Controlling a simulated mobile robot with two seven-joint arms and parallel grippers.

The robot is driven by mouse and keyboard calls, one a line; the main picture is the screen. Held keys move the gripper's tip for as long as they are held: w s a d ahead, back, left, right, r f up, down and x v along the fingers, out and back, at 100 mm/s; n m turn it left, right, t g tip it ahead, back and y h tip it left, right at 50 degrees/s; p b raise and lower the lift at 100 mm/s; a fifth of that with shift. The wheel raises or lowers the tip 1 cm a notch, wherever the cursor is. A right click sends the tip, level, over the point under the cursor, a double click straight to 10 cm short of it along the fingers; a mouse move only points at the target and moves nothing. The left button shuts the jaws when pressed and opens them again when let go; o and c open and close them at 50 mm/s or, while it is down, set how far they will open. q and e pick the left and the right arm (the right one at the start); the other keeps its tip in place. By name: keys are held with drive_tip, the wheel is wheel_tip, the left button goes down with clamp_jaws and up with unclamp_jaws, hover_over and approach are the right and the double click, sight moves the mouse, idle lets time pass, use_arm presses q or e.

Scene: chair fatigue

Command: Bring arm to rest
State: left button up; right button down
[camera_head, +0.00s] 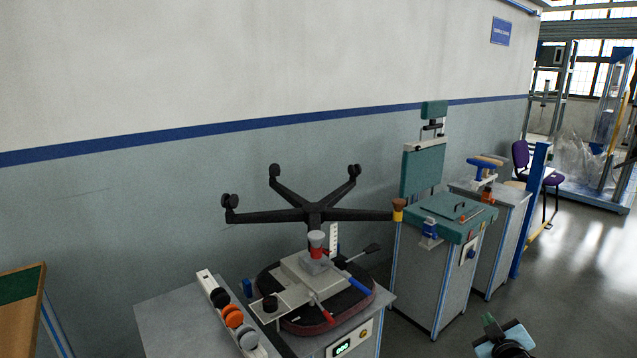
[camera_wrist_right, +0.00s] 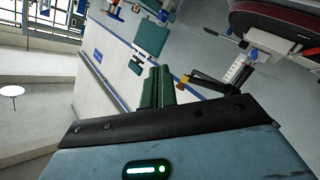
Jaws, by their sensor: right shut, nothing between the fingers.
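My right gripper (camera_head: 489,321) is at the bottom right of the head view, in front of the green-topped bench and apart from it. Its green fingers are together, with nothing between them; they also show in the right wrist view (camera_wrist_right: 158,88). My left gripper is not in view. An upturned office chair base (camera_head: 315,213) with black arms and casters stands above a dark, red-edged seat (camera_head: 305,327) on a grey bench. The chair's seat and part of its base also show at the upper right of the right wrist view (camera_wrist_right: 280,22).
The floor (camera_head: 580,270) at the right is clear.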

drive_tip(key=s+a+f+m+g+y, duration=0.1)
drive_tip(key=s+a+f+g+y, duration=0.1)
drive_tip(key=s+a+f, duration=0.6)
drive_tip(key=s+a+f+m+g+y, duration=0.15)
drive_tip(key=s+a+f, duration=0.25)
drive_tip(key=s+f, duration=0.75)
drive_tip(key=s+a+f+g, duration=0.1)
drive_tip(key=s+a, duration=0.3)
drive_tip(key=s, duration=0.9)
drive_tip(key=s+a+m+g+y, duration=0.1)
drive_tip(key=s+a, duration=0.3)
drive_tip(key=s, duration=0.9)
drive_tip(key=shift+f+g, duration=0.35)
drive_tip(key=shift+g, duration=0.2)
drive_tip(key=shift+y, duration=0.25)
